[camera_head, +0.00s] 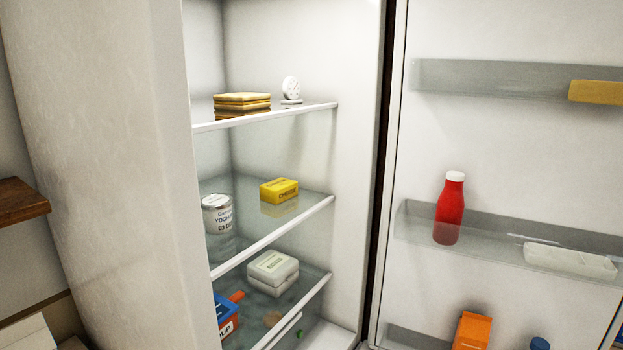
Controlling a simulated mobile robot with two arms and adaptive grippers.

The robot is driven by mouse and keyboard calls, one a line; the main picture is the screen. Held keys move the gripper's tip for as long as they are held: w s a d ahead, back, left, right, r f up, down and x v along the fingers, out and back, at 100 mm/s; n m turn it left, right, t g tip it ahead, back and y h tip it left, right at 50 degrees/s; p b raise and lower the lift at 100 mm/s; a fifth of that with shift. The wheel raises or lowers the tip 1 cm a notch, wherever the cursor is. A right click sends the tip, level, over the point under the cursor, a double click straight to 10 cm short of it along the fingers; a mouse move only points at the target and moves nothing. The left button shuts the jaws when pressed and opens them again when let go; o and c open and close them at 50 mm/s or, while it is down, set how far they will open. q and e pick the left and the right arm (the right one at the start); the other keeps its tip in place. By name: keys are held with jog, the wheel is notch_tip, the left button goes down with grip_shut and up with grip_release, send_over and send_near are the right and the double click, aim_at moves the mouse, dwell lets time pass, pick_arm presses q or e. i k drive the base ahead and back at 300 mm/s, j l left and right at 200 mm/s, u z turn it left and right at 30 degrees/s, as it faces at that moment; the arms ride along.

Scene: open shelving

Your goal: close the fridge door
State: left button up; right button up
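The fridge door (515,150) stands wide open on the right side of the head view, with its inner side and door shelves facing me. The fridge body (350,200) is open in the middle, and its glass shelves with white front edges are exposed. The dark hinge gap runs upright between the body and the door. Neither my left gripper nor my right gripper shows in this view. The door's far outer edge is mostly beyond the right side of the picture.
Sliced bread (242,101), a yellow box (279,190), a yoghurt tin (217,213) and a white carton (273,267) sit on the shelves. A red bottle (449,208) and an orange carton (472,331) stand in the door. A wooden ledge (20,201) juts in at left.

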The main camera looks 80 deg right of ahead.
aim_at(480, 88)
jog(key=k+l, duration=0.3)
jog(key=k, duration=0.15)
jog(key=k+l, duration=0.25)
jog(key=k, duration=0.25)
jog(key=k+l, duration=0.3)
jog(key=k, duration=0.15)
jog(key=k+l, duration=0.25)
jog(key=k, duration=0.25)
jog(key=k+l, duration=0.25)
jog(key=l, duration=0.15)
jog(key=k+l, duration=0.25)
jog(key=l, duration=0.15)
jog(key=k+l+z, duration=0.1)
jog(key=l, duration=0.3)
jog(key=k+l, duration=0.35)
jog(key=i+l, duration=0.1)
jog(key=l, duration=0.3)
jog(key=i+l, duration=0.1)
jog(key=l, duration=0.3)
jog(key=i+l, duration=0.1)
jog(key=l, duration=0.3)
jog(key=z, duration=0.05)
